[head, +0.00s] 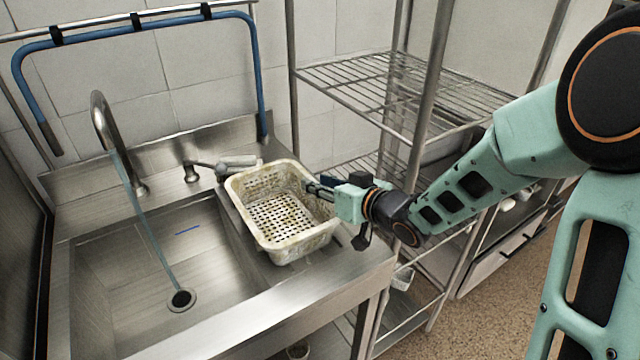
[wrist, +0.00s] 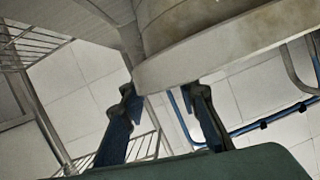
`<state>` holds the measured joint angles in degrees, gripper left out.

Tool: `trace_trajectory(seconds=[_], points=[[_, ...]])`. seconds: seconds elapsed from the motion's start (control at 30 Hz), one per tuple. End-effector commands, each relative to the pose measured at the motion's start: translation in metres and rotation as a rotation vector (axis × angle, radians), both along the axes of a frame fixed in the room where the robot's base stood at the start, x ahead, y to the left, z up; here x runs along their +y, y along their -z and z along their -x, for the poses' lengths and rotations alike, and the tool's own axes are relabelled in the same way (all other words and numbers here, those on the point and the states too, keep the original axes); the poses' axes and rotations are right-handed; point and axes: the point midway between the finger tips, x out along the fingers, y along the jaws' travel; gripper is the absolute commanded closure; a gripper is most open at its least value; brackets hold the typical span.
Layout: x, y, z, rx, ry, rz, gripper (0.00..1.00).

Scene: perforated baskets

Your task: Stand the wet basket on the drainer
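The basket (head: 292,248) is a cream, perforated, rectangular tub with brownish stains. In the head view it sits upright on the steel ledge right of the sink basin, its near left side close to the basin edge. My gripper (head: 312,188) is at the basket's right rim, reaching in from the right. In the wrist view the two dark fingers (wrist: 165,95) are apart, with a clear gap between them. The pale basket rim (wrist: 220,50) crosses just ahead of the fingertips; whether they touch it I cannot tell. I cannot identify a separate drainer for certain; a flat steel drainboard (head: 362,262) extends right of the sink.
Water runs from the tall faucet (head: 101,115) into the sink basin (head: 120,265). A lever tap (head: 225,165) stands behind the basket. A wire shelf rack (head: 390,85) rises at the back right, close to my arm. A blue hose (head: 130,30) hangs along the wall.

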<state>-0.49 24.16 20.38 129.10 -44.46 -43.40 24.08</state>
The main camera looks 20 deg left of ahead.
Motion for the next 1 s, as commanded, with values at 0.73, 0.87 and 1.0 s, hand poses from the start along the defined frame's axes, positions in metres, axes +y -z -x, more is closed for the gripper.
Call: trace_trajectory(seconds=[0.73,0.87,1.0], points=[[-0.091,-0.041,0.066,-0.001,0.001,0.0,0.72],[-0.092,-0.041,0.067,-0.001,0.0,-0.001,0.72],[-0.091,-0.041,0.067,-0.001,0.0,-0.001,0.72]])
